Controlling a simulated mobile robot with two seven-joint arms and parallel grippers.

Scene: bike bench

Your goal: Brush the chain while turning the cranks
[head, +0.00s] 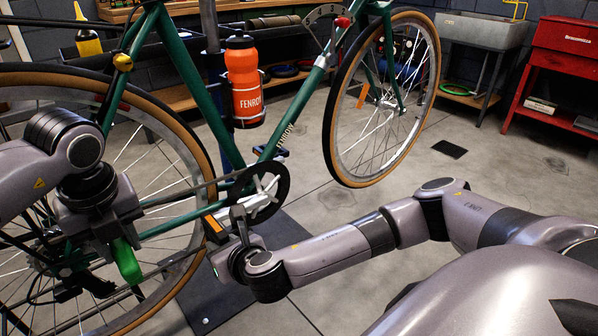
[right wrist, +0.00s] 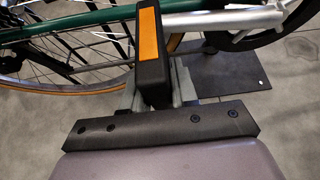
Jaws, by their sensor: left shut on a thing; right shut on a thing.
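The green bike (head: 180,55) stands with its rear wheel (head: 185,140) at the left. A green-handled brush (head: 127,262) is in my left gripper (head: 115,238), which is shut on it beside the rear wheel. Its bristles are hidden, so I cannot tell whether they touch the chain. The chain (head: 165,262) runs thinly back from the chainring (head: 272,188). My right gripper (head: 236,218) is shut on the black pedal with the orange reflector (head: 212,224). In the right wrist view, the pedal (right wrist: 150,75) sits between the fingers, near the silver crank arm (right wrist: 215,20).
The front wheel (head: 385,100) is at centre right. A grey sink (head: 480,30) and a red cabinet (head: 565,65) stand behind. A dark mat (head: 250,290) lies under the bike. The floor at right is mostly clear.

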